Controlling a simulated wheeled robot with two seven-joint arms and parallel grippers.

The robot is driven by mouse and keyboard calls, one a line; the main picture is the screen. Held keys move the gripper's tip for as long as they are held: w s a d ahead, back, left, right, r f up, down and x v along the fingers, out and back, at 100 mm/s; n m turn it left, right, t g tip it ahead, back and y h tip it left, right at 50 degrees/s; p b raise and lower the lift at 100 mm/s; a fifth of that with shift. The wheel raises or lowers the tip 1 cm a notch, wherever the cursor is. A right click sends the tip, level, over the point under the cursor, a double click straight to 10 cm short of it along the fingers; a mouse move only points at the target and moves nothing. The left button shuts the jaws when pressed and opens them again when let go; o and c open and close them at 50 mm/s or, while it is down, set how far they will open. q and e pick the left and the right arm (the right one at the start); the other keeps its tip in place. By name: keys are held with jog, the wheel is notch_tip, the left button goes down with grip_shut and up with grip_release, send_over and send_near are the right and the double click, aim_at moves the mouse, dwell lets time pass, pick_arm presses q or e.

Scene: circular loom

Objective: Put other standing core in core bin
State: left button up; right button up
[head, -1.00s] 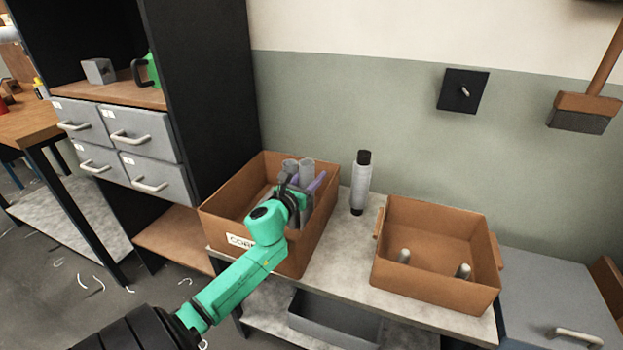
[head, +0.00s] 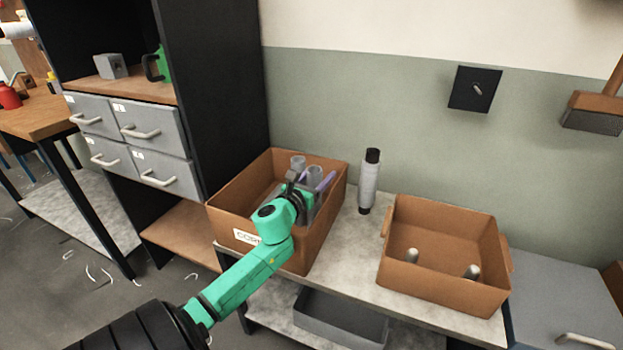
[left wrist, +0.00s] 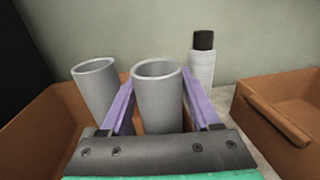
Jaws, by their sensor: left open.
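The core bin is an open brown box (head: 222,218) with a partly hidden label on its front, at the left of the bench. Two grey hollow cores stand in it. One core (head: 298,161) is at the back left; it also shows in the left wrist view (left wrist: 92,92). The other core (head: 315,173) stands upright between the purple fingers of my left gripper (head: 317,183), which are open around it. The left wrist view shows this core (left wrist: 158,105) with a finger on each side. The bin's floor is mostly hidden. My right gripper is out of view.
A white wrapped roll with black ends (head: 369,185) stands on the bench (head: 352,245) right of the bin. Right of it is a second brown box (head: 440,285) with two grey pegs. A black cabinet (head: 220,90) rises at the left.

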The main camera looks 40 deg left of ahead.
pick_arm(q)
jog(key=shift+r+p, duration=0.3)
jog(key=shift+r, duration=0.4)
jog(key=v, duration=1.2)
jog(key=shift+f+b, duration=0.2)
jog(key=shift+b, duration=0.25)
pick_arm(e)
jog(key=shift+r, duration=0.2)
